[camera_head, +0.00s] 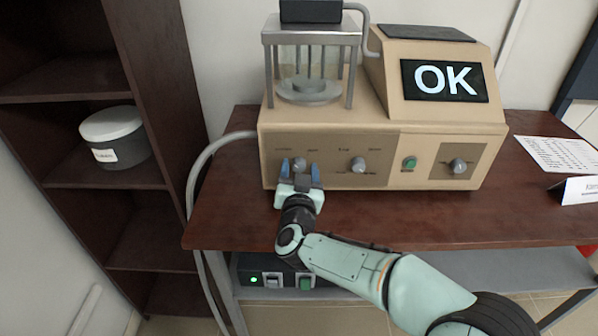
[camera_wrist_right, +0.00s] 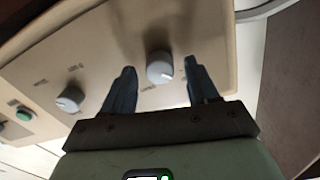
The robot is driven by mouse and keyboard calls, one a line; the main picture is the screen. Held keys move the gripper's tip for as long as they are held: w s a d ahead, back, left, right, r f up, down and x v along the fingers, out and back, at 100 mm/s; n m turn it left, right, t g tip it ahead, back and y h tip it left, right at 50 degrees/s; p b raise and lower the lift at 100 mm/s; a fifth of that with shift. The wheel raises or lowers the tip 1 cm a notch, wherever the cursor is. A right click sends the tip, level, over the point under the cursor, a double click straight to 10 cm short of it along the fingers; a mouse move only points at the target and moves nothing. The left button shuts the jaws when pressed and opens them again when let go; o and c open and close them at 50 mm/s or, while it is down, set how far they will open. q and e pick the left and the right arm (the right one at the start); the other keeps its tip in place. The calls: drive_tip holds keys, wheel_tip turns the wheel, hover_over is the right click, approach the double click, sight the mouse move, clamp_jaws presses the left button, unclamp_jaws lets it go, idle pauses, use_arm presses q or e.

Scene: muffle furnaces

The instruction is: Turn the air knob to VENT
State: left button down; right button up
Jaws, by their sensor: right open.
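A tan machine (camera_head: 380,110) stands on the table with a front panel of grey knobs. My right gripper (camera_head: 300,169) is at the leftmost knob (camera_head: 299,162), its two blue fingers open on either side of it. In the right wrist view this knob (camera_wrist_right: 160,67) sits between the spread fingers (camera_wrist_right: 159,72), with a visible gap to each. A second knob (camera_head: 358,164) is to its right in the head view and also shows in the wrist view (camera_wrist_right: 70,99). The small panel labels are too blurred to tell which knob is air. My left gripper is not in view.
A green button (camera_head: 409,163) and another knob (camera_head: 458,166) are farther right on the panel. A screen (camera_head: 444,80) reads OK. A glass vessel (camera_head: 308,62) is on top. A grey hose (camera_head: 205,160) runs down at left. The table (camera_head: 400,220) is clear in front.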

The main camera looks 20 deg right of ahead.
drive_tip(key=shift+c, duration=0.2)
drive_tip(key=c, duration=1)
